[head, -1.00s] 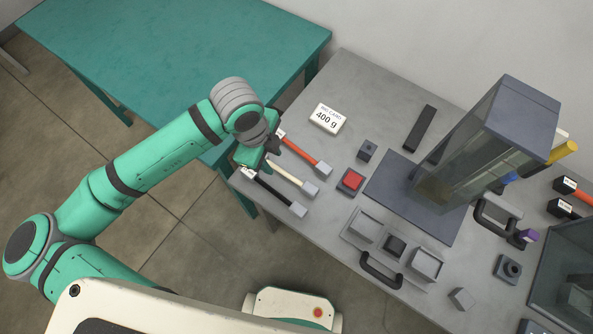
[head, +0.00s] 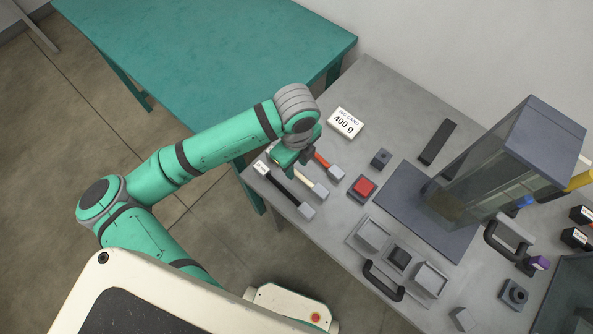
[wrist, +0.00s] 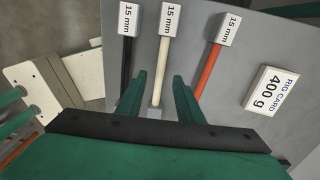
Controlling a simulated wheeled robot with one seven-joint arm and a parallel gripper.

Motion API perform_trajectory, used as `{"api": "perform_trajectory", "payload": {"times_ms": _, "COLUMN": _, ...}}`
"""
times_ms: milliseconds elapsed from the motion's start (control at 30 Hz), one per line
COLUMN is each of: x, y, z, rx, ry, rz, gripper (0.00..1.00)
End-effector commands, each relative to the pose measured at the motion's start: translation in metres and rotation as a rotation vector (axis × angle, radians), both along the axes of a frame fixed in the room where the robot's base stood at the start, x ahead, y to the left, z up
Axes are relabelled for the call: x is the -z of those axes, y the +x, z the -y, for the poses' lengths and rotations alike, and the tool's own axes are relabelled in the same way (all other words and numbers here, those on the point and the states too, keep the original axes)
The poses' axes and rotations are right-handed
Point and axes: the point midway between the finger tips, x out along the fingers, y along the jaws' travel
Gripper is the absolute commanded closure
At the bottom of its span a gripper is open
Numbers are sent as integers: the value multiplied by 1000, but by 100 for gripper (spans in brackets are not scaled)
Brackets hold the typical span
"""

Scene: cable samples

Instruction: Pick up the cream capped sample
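The cream capped sample (head: 304,180) lies on the grey table between a black sample (head: 278,184) and an orange-red sample (head: 321,159). Each has a grey block at its near end. In the wrist view the cream sample (wrist: 162,66) shows its white "15 mm" label, with the black sample (wrist: 126,62) to its left and the orange-red one (wrist: 209,72) to its right. My gripper (wrist: 159,77) is open, its two green fingers on either side of the cream rod in this view. In the head view my gripper (head: 291,168) hides part of the samples. Its height above them is unclear.
A "400 g" rig card (head: 345,122) lies behind the samples. A red-topped block (head: 363,188), a small dark block (head: 381,158) and a handled tray (head: 353,239) lie to the right. A tall glass-sided case (head: 490,180) stands beyond. A green table (head: 210,55) is at the back left.

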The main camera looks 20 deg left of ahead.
Motion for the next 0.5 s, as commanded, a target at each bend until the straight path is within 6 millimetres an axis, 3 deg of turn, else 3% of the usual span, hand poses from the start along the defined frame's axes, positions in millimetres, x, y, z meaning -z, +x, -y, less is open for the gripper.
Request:
{"api": "perform_trajectory", "payload": {"times_ms": 200, "x": 28, "y": 0, "z": 0, "rx": 0, "ry": -1, "rz": -1, "gripper": 67}}
{"api": "perform_trajectory", "payload": {"times_ms": 500, "x": 33, "y": 0, "z": 0, "rx": 1, "ry": 0, "rz": 0, "gripper": 67}}
